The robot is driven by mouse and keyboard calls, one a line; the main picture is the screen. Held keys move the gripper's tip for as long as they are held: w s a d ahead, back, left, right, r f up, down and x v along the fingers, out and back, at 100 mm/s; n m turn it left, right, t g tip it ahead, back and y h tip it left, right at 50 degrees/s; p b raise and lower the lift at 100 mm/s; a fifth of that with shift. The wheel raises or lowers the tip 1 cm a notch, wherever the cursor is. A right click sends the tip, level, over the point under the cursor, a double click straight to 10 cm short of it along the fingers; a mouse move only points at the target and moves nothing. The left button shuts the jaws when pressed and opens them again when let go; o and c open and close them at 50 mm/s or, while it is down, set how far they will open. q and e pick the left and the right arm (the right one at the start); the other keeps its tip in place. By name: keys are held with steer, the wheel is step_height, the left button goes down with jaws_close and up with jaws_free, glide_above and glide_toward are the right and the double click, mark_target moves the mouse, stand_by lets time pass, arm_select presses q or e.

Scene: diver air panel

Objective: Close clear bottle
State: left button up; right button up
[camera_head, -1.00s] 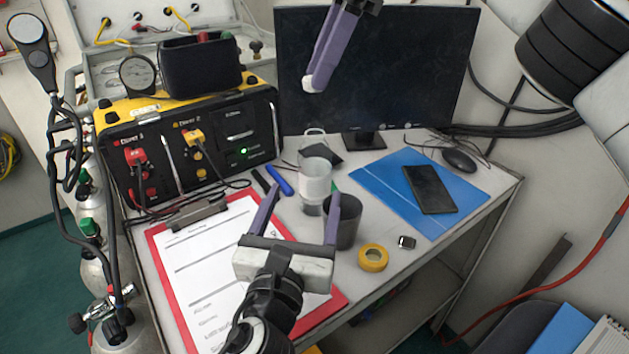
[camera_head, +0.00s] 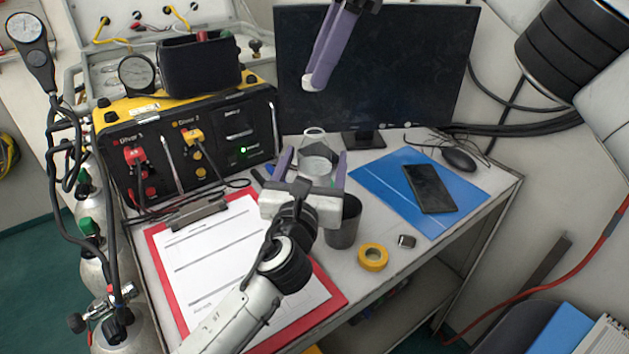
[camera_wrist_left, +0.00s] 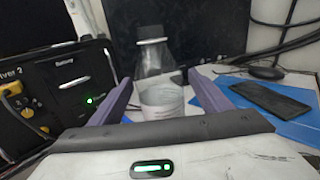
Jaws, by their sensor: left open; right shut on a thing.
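The clear bottle (camera_head: 314,142) stands upright on the desk, partly behind my left gripper in the head view. In the left wrist view the bottle (camera_wrist_left: 160,93) stands ahead, between the two fingers, with pale contents low down. Its neck shows a greyish band; I cannot tell whether that is a lid. My left gripper (camera_head: 313,160) is open, its purple fingers on either side of the bottle in the picture, and I see no clear contact. My right gripper (camera_head: 311,80) is high in front of the monitor, shut on a small white thing (camera_head: 308,83) at its fingertips.
A dark cup (camera_head: 345,225) stands close to the right of my left gripper. Yellow tape (camera_head: 373,257), a small dark item (camera_head: 406,241) and a phone (camera_head: 430,188) on a blue folder (camera_head: 375,180) lie further right. The monitor (camera_head: 375,60) stands behind, the air panel (camera_head: 185,140) left.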

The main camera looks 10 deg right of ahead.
arm_select(q)
steer(key=c, duration=1.6)
arm_select(e)
glide_above(315, 124)
steer(key=d, duration=0.1)
steer(key=shift+s+d+f, duration=0.1)
steer(key=shift+s+f, duration=0.05)
steer(key=shift+f, duration=2.3)
steer(key=shift+f, duration=0.9)
steer(key=shift+f, duration=0.5)
arm_select(q)
jaws_close()
arm_select(e)
steer(key=m, duration=0.1)
steer(key=m+t, duration=0.1)
steer(key=m, duration=0.1)
steer(key=shift+s+m, duration=0.2)
steer(key=shift+m, duration=0.1)
steer(key=m+t, duration=0.1)
steer(key=m, duration=0.2)
steer(key=shift+s+t+h, duration=0.1)
steer(key=shift+t+h, duration=0.2)
steer(key=shift+h, duration=0.1)
